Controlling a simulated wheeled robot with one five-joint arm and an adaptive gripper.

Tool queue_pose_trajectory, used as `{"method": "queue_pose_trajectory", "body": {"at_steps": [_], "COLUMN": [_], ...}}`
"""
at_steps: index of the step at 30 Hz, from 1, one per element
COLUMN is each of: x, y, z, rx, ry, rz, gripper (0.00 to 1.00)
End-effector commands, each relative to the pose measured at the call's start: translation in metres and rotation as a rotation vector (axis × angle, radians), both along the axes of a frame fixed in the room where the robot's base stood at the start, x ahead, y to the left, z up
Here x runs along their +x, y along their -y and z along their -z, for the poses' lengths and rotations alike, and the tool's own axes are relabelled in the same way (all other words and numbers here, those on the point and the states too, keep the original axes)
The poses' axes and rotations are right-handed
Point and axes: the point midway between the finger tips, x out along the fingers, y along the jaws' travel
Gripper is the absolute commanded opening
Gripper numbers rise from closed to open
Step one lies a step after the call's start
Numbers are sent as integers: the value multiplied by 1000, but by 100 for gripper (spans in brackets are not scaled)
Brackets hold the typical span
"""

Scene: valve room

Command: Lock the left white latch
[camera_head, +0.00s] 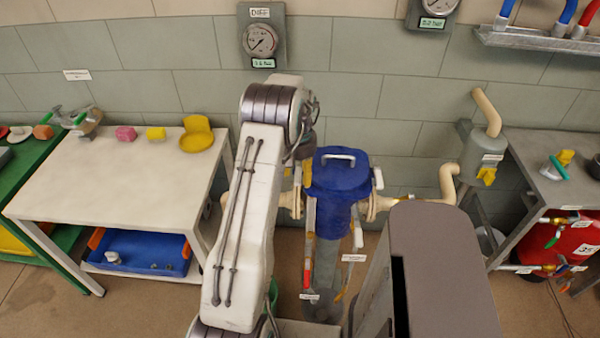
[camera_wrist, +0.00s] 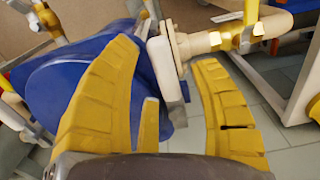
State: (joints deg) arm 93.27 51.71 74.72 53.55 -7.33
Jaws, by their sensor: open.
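A blue lidded housing (camera_head: 340,185) with a pale top handle stands in the middle of the head view. A white latch (camera_head: 358,232) hangs on its right side. I cannot tell whether anything touches.
A cream pipe (camera_wrist: 205,42) with a brass fitting (camera_wrist: 240,38) leaves the flange. A white table (camera_head: 110,170) stands left, with a blue bin (camera_head: 138,252) below. A grey bench (camera_head: 560,180) and red tank (camera_head: 575,240) stand right. Gauges (camera_head: 261,40) hang behind.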

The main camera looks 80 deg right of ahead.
Motion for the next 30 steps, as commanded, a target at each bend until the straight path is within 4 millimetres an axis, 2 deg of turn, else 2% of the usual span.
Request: {"method": "queue_pose_trajectory", "body": {"at_steps": [13,30], "x": [0,0], "y": [0,0], "z": [6,5], "rx": [1,0], "ry": [0,0], "rz": [0,0], "gripper": [56,6]}}
